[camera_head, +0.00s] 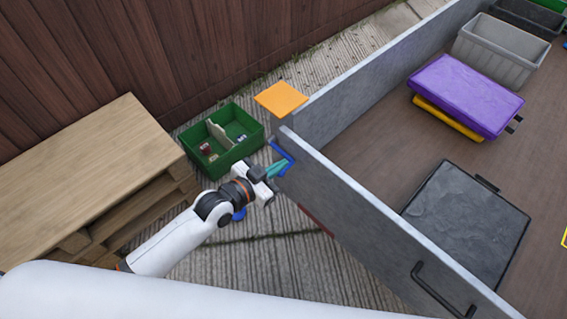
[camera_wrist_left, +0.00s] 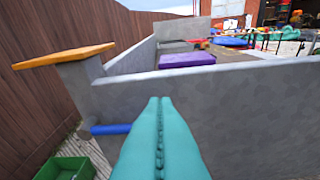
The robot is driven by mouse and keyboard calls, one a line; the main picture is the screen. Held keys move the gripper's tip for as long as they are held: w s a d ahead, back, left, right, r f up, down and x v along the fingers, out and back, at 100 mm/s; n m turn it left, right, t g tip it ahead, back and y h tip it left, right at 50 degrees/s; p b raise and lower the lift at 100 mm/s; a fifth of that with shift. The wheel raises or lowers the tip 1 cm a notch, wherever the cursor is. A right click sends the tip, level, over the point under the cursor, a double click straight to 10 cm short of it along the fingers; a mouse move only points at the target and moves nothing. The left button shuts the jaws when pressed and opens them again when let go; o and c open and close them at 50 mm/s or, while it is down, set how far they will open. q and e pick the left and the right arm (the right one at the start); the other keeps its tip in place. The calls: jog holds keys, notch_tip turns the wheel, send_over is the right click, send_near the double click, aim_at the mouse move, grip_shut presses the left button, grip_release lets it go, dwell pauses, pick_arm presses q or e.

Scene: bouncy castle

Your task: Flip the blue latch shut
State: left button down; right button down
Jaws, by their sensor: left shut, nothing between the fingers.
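The blue latch (camera_head: 284,152) is a thin blue bar at the near corner of the grey trailer-like box, where the side panel meets the corner post. In the left wrist view the blue latch (camera_wrist_left: 111,129) lies roughly level against the grey wall, left of the fingers, its right end close to or behind them. My left gripper (camera_head: 279,168) has teal fingers, shut and empty, close beside the latch; I cannot tell if they touch. The shut fingers also fill the lower middle of the left wrist view (camera_wrist_left: 160,102). My right gripper is not in view.
An orange plate (camera_head: 281,98) tops the corner post. A green crate (camera_head: 184,139) stands on the ground behind my gripper, and a wooden pallet stack (camera_head: 90,165) at left. The grey side panel (camera_head: 350,205) has a black handle (camera_head: 440,291). Inside the box are a purple case (camera_head: 465,90) and a dark slab (camera_head: 468,220).

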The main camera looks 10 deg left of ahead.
pick_arm(q)
jog(key=v, duration=0.7)
jog(key=shift+s+a, duration=0.15)
jog(key=shift+a, duration=0.1)
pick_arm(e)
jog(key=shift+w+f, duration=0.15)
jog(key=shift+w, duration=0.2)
pick_arm(q)
jog(key=shift+f, duration=0.15)
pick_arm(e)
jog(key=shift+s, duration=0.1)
